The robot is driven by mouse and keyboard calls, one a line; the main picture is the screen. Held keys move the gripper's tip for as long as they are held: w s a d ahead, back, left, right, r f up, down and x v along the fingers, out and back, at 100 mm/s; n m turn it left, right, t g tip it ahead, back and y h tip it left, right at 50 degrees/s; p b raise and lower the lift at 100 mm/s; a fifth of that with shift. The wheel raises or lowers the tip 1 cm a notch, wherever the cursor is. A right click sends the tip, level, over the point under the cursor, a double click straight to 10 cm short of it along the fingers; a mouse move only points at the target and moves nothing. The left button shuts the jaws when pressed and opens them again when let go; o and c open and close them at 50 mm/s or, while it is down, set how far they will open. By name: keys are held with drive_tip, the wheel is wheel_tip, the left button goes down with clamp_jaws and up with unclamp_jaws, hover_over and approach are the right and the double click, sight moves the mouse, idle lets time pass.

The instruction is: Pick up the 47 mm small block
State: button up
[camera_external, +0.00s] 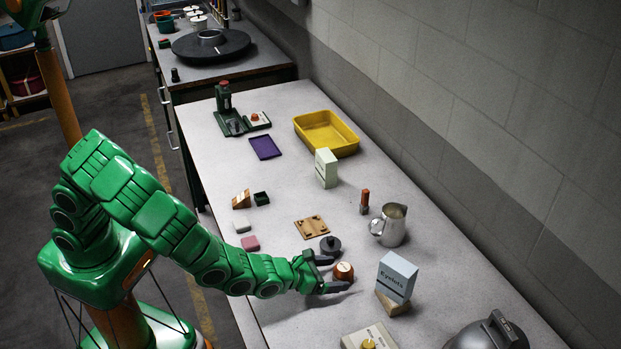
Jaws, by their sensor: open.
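A small round brown block with a pale top (344,271) stands on the pale worktable (290,170) in the external view. It looks like the small block of the task, but its size cannot be read here. My gripper (338,273) reaches in from the left, low over the table. Its dark fingers are open, one on the far side of the block and one on the near side. The block sits between them near the tips. Whether either finger touches it cannot be told. The near finger hides part of its lower edge.
A dark round piece (330,244) lies close by the far finger. A blue-grey Eyelets box (398,276) leans on a wooden block (392,304) to the right. A metal jug (389,227) and a drilled wooden plate (311,227) stand farther back. A beige device (369,338) is nearer.

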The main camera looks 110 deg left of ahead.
sight(347, 271)
drive_tip(key=x, duration=0.3)
drive_tip(key=shift+w+a+r, duration=0.1)
drive_tip(key=shift+a+r, duration=0.15)
drive_tip(key=shift+x, duration=0.9)
drive_tip(key=shift+d, duration=0.1)
drive_tip(key=c, duration=1.1)
